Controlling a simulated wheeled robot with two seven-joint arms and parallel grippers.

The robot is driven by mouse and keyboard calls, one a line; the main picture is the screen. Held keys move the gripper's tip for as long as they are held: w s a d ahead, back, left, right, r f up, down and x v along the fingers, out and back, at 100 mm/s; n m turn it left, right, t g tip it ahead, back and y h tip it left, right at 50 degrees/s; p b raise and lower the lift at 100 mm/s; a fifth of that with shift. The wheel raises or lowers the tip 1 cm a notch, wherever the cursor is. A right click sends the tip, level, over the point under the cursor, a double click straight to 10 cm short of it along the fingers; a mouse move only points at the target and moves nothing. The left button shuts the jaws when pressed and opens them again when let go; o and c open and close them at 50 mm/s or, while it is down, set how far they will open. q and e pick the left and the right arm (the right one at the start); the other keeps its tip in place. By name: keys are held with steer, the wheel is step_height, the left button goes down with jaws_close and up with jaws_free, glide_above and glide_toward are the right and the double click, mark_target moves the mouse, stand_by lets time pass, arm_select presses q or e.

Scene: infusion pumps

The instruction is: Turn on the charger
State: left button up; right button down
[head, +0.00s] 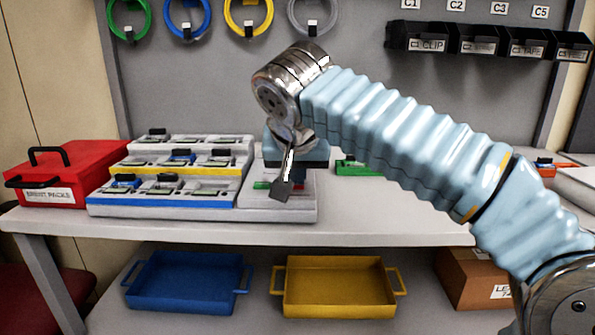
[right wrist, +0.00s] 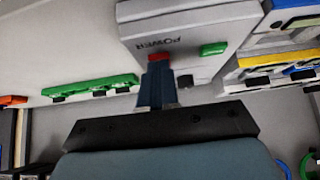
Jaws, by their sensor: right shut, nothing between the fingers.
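The charger (head: 222,203) is a tiered grey rack with blue and yellow strips, on the table left of centre. Its power panel (head: 305,208) is at the right end. In the right wrist view the panel (right wrist: 190,30) carries the word POWER, a red button (right wrist: 158,57) and a green button (right wrist: 214,49). My left gripper is not in view.
Small devices sit in the charger's tiers. A red case (head: 60,170) stands to its left. A green strip (head: 357,168) lies behind on the table. Blue (head: 187,285) and yellow (head: 338,288) trays are on the lower shelf. The table's front right is clear.

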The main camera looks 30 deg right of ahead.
steer(key=shift+s+f+t+b, duration=0.1)
steer(key=shift+f+t+b, duration=0.2)
steer(key=shift+f+b, duration=0.6)
steer(key=shift+r, duration=0.6)
steer(key=shift+r+p, duration=0.15)
steer(key=shift+p, duration=0.15)
steer(key=shift+r+p, duration=0.65)
steer(key=shift+r, duration=0.05)
